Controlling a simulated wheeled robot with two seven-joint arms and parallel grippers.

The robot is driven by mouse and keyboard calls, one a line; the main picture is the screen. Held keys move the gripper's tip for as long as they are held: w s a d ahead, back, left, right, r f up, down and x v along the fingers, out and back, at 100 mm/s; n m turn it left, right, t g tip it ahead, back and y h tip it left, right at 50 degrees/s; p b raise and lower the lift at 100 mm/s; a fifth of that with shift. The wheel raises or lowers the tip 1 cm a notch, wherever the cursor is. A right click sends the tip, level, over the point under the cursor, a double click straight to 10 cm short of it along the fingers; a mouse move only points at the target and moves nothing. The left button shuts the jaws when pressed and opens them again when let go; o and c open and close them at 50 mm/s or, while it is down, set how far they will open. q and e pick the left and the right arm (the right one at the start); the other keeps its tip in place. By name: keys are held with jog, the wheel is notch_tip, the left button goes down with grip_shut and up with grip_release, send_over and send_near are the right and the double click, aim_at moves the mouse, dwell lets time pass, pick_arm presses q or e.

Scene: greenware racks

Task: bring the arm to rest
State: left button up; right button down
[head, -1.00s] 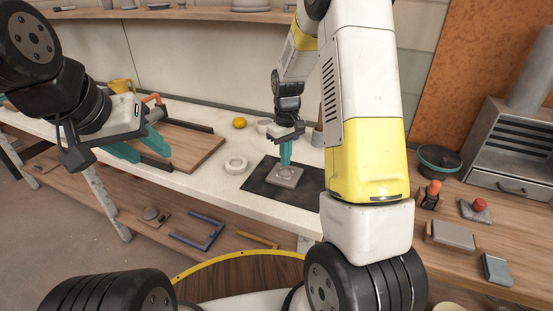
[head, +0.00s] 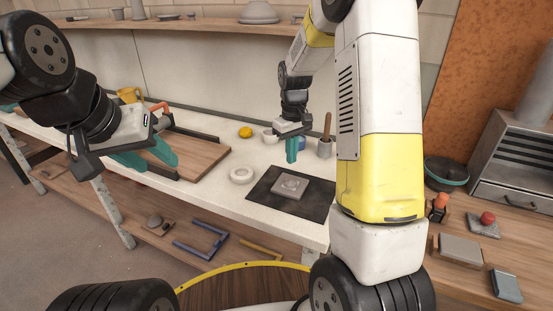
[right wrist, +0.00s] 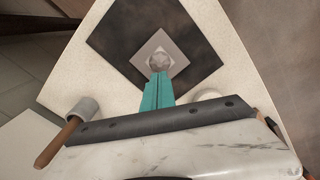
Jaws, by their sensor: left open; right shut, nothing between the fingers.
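My right gripper (head: 292,149) is shut and empty, with its teal fingers together above the white bench. It is beyond a grey square slab with a round raised middle (head: 289,186), which lies on a dark mat (head: 262,191). In the right wrist view the shut fingers (right wrist: 158,92) point toward the slab (right wrist: 172,54), and I see nothing between them. My left gripper (head: 150,158) is open and empty at the left, in front of a wooden board (head: 205,163).
A white ring (head: 242,174), a yellow object (head: 245,132) and a grey pot with a wooden handle (head: 325,148) stand on the bench. A dark bowl (head: 446,171) and several small items are on the wooden table at right. A shelf (head: 200,23) runs along the back.

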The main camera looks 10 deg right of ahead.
jog(key=s+a+r+m+t+y, duration=0.1)
jog(key=s+r+m+t, duration=0.1)
jog(key=s+r, duration=0.7)
jog(key=s+a+r+m+t+y, duration=0.1)
jog(key=s+r+t, duration=0.3)
jog(key=s+r, duration=0.5)
jog(key=s+m, duration=0.1)
jog(key=s, duration=0.5)
jog(key=shift+r+m, duration=0.25)
jog(key=shift+m, duration=0.05)
jog(key=shift+s+a, duration=0.1)
